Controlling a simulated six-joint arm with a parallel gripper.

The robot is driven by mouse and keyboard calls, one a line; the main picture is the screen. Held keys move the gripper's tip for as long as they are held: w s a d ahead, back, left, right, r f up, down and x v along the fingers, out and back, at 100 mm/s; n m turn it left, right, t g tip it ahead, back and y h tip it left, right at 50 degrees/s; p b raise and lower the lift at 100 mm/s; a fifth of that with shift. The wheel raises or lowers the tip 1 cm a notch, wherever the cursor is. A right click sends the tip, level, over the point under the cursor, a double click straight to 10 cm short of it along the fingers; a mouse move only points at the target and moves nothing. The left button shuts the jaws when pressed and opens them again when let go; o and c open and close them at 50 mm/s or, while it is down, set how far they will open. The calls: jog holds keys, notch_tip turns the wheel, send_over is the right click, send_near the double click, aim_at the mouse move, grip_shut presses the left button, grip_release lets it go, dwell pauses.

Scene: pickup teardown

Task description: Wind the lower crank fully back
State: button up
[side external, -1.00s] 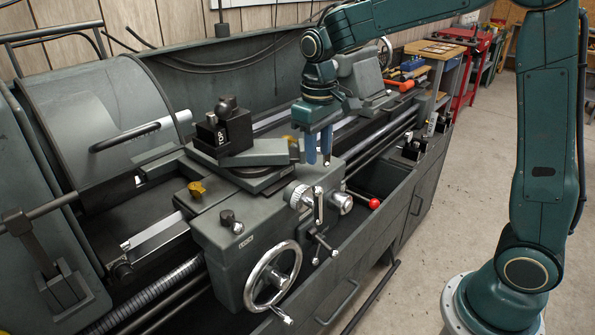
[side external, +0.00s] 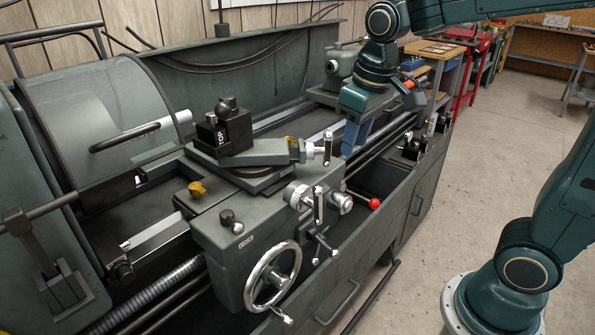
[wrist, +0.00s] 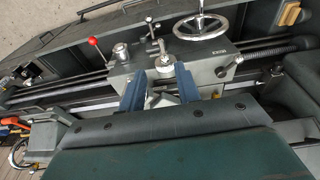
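The lower crank (side external: 318,205) is a silver handle standing roughly upright, beside a round dial (side external: 298,196) on the carriage front. A similar upper crank (side external: 328,148) stands upright above it, at the end of the top slide. My gripper (side external: 355,140) hangs to the right of the upper crank and apart from both cranks. In the wrist view my gripper (wrist: 163,74) has its two blue fingers well apart, with nothing held. Silver crank parts (wrist: 163,66) show between and beyond the fingers; I cannot tell there which crank each part belongs to.
A large handwheel (side external: 272,276) is on the carriage front at lower left. A red-ball lever (side external: 374,203) and a silver cylinder (side external: 341,202) sit right of the lower crank. The tool post (side external: 222,132) stands behind. The floor at right (side external: 465,200) is clear.

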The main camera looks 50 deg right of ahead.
jog(key=s+t, duration=0.3)
jog(key=s, duration=0.9)
jog(key=shift+s+a+r, duration=0.25)
jog(key=shift+s+a, duration=0.1)
dwell(0.4)
jog(key=w+f+g, duration=0.1)
jog(key=w+f, duration=0.1)
jog(key=w, duration=0.5)
jog(key=w+f+g, duration=0.2)
jog(key=w, duration=0.5)
jog(key=w+f+g, duration=0.2)
jog(key=w, duration=0.5)
jog(key=shift+w+f+h, duration=0.1)
jog(key=shift+h, duration=0.2)
